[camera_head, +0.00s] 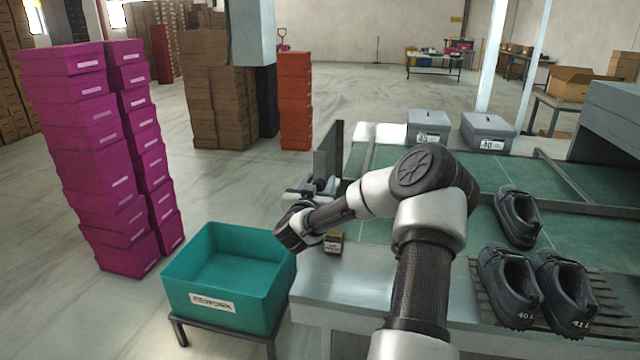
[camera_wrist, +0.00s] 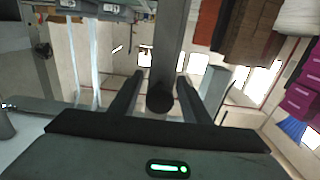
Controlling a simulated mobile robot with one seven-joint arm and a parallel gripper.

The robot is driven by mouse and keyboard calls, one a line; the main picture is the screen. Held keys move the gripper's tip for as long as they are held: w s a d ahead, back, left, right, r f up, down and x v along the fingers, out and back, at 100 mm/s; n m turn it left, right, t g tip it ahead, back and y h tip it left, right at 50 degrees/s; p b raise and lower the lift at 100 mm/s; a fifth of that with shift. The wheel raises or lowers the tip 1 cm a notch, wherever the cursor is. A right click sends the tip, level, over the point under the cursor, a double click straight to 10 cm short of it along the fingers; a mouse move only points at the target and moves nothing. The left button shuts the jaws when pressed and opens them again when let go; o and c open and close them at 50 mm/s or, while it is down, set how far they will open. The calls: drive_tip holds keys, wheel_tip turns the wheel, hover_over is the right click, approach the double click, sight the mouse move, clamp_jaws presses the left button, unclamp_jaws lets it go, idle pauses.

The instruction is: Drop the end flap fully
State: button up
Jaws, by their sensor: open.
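A dark grey upright panel (camera_head: 328,158), which looks like the end flap, stands at the left end of the green line. My gripper (camera_head: 322,184) is beside its lower part, reaching in from the front left. In the wrist view my gripper (camera_wrist: 158,88) is open, with a dark finger on each side. A dark grey bar (camera_wrist: 169,45) with a round end lies between the fingers, with gaps visible on both sides. I cannot tell whether this bar is part of the flap. My arm and gripper hide the foot of the panel.
A teal bin (camera_head: 228,300) stands on a low stand at the left. A small box (camera_head: 334,243) sits on the metal bench edge (camera_head: 350,285). Dark shoes (camera_head: 508,288) and two grey boxes (camera_head: 428,125) are on the right. Magenta boxes (camera_head: 90,150) are stacked far left.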

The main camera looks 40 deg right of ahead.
drive_tip(key=shift+w+d, duration=0.2)
drive_tip(key=shift+d, duration=0.05)
clamp_jaws()
